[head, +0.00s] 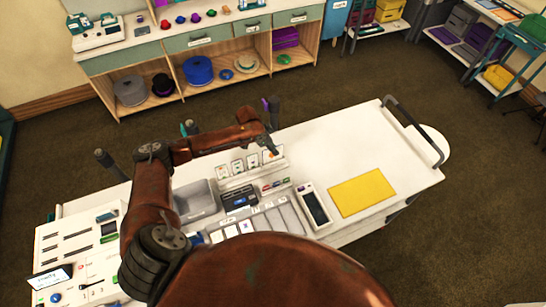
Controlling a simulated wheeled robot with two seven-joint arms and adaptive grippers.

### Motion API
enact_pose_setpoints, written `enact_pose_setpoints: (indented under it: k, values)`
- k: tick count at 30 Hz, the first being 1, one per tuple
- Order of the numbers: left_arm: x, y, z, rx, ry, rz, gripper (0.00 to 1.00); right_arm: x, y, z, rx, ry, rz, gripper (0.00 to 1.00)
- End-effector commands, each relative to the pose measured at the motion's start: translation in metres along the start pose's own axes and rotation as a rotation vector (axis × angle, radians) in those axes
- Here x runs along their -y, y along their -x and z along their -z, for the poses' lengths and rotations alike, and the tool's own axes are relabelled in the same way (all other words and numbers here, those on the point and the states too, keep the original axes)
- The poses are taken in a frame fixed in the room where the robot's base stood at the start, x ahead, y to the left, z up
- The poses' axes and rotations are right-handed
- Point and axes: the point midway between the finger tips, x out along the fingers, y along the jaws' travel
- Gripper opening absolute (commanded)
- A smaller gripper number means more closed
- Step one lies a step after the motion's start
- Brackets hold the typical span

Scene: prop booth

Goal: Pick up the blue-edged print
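Several small white prints stand in a row in a rack (240,178) on the white counter. Their edge colours are too small to read surely; the rightmost print (267,157) seems to show some blue and is partly covered by my gripper. My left gripper (272,150) reaches over the counter from the left and points down at the right end of the row. Its fingers are too small and dark to tell whether they are open or shut, or whether they touch the print. My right gripper is not in view.
A yellow mat (362,193) lies on the right of the counter, with bare white surface around it. A dark-screened device (315,207) lies left of the mat. A grey bin (196,199) stands left of the rack. Shelves with hats (198,70) stand behind.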

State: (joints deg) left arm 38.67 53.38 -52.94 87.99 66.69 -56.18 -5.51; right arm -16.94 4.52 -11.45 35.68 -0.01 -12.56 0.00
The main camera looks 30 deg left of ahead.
Motion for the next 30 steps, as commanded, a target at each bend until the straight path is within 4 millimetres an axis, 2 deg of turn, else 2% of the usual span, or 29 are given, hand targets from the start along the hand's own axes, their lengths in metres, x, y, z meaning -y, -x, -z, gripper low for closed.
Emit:
enact_pose_setpoints:
  k: [7, 17, 27, 30]
  values:
    - [0.0001, -0.0027, -0.0013, 0.0, 0.001, 0.0, 0.23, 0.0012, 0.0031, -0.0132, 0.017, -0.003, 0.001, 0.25]
    - [0.0002, -0.0038, -0.0019, 0.0, 0.001, 0.0, 0.23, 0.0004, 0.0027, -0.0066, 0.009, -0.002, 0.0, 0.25]
    - [0.0, -0.0038, -0.0019, 0.0, 0.001, 0.0, 0.0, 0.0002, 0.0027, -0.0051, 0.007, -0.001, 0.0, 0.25]
    - [0.0, -0.0037, -0.0019, 0.0, 0.001, 0.0, 0.0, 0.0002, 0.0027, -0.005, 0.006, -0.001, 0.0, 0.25]
